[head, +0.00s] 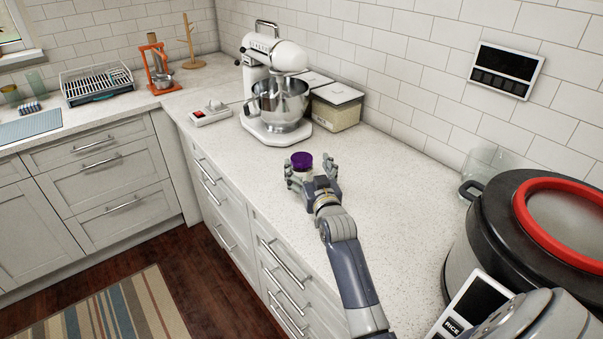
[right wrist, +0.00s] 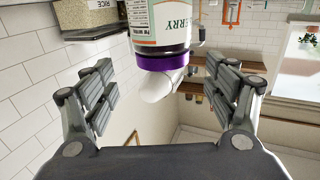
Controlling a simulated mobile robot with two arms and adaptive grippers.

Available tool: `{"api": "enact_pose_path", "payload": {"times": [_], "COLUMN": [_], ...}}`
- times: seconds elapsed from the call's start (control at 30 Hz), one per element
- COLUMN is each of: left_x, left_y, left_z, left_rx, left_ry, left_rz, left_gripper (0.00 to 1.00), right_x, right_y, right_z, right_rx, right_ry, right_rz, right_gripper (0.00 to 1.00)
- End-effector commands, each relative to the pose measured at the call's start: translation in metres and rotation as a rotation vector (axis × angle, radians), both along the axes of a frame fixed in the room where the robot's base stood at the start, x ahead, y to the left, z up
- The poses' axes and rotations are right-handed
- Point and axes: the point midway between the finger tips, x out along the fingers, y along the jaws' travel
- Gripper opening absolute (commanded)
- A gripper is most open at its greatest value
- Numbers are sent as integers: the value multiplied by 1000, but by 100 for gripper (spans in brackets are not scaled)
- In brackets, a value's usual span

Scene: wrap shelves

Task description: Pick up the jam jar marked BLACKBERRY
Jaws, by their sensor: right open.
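A jam jar with a purple lid (head: 302,160) stands upright on the pale speckled counter. No left gripper shows.
A stand mixer (head: 277,90) with a metal bowl and a clear food container (head: 337,108) stand behind the jar. A large rice cooker (head: 480,235) with a red ring is at the right. A small scale (head: 210,113) lies at the left. The counter's front edge is close by.

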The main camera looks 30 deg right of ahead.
Motion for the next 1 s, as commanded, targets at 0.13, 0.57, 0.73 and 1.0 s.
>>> {"api": "enact_pose_path", "payload": {"times": [0.13,0.57,0.73,1.0], "left_x": [2,2,2,2], "left_y": [0,-1,-2,-3], "left_z": [3,14,14,14], "left_rx": [-1,-1,-3,-4], "left_ry": [-4,-5,-3,-2], "left_rz": [0,-1,0,1], "left_gripper": [0,0,0,0], "right_x": [7,48,52,51], "right_y": [-2,-12,-13,-13], "right_z": [0,-5,-6,-6], "right_rx": [0,0,-1,0], "right_ry": [0,-1,0,0], "right_rz": [0,0,0,0], "right_gripper": [79,79,79,54]}}
